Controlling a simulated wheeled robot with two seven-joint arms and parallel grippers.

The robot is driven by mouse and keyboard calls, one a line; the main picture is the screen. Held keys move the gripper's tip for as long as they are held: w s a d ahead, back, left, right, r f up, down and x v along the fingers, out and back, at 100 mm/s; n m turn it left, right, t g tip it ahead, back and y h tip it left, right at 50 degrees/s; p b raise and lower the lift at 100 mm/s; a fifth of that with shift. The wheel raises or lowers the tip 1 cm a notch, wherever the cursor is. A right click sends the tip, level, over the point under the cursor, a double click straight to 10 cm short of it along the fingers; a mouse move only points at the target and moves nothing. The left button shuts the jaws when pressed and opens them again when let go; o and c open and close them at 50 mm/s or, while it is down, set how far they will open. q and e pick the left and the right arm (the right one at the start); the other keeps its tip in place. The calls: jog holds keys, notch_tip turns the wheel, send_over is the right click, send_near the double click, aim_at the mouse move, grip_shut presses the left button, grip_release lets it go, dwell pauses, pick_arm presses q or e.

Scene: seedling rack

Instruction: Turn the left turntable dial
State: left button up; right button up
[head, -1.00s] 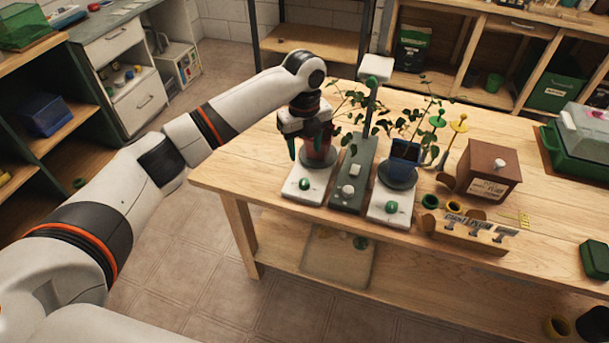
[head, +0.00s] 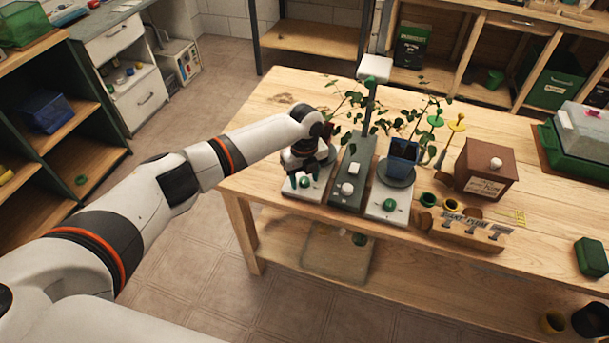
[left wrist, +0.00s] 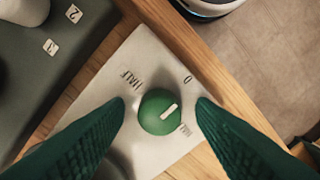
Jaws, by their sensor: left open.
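The left turntable's green dial (head: 305,181) sits on the front of its white base (head: 290,188). My left gripper (head: 305,177) is over the dial, pointing down. Its green fingers (left wrist: 162,105) are open, one on each side of the dial, with gaps visible. Whether they are level with the dial I cannot tell. The arm mostly hides the left plant's pot. My right gripper is not in view.
A grey-green control box (head: 349,188) with a white knob stands right of the left base. Beyond it is the right turntable (head: 398,200) with a blue pot (head: 402,158). A brown box (head: 487,168) and a label holder (head: 466,230) stand farther right. The table's front edge is close.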

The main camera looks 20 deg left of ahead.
pick_arm(q)
jog(key=c, duration=1)
jog(key=shift+o, duration=0.2)
